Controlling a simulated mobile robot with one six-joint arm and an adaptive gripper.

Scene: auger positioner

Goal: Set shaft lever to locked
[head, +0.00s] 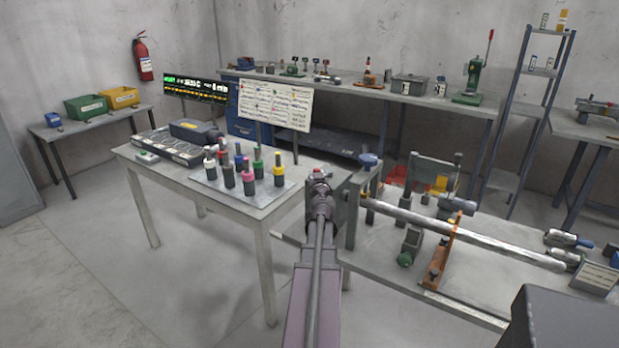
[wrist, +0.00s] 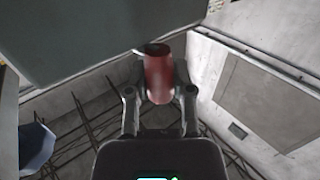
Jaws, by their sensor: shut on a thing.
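A red cylindrical grip (wrist: 159,72), which looks like the handle of the shaft lever, stands between the fingers of my gripper (wrist: 159,92) in the wrist view. The fingers are closed on its two sides. In the head view my gripper (head: 318,184) is beside the grey upright housing (head: 345,205) at the left end of the long steel shaft (head: 470,234). A small red end of the grip (head: 318,171) shows there. The lever's arm and pivot are hidden, and I cannot read its locked or unlocked position.
A blue knob (head: 369,160) sits close right of my gripper. A large grey block (wrist: 90,35) fills the upper left of the wrist view. The table (head: 262,213) with coloured bottles (head: 249,182) stands left of my arm.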

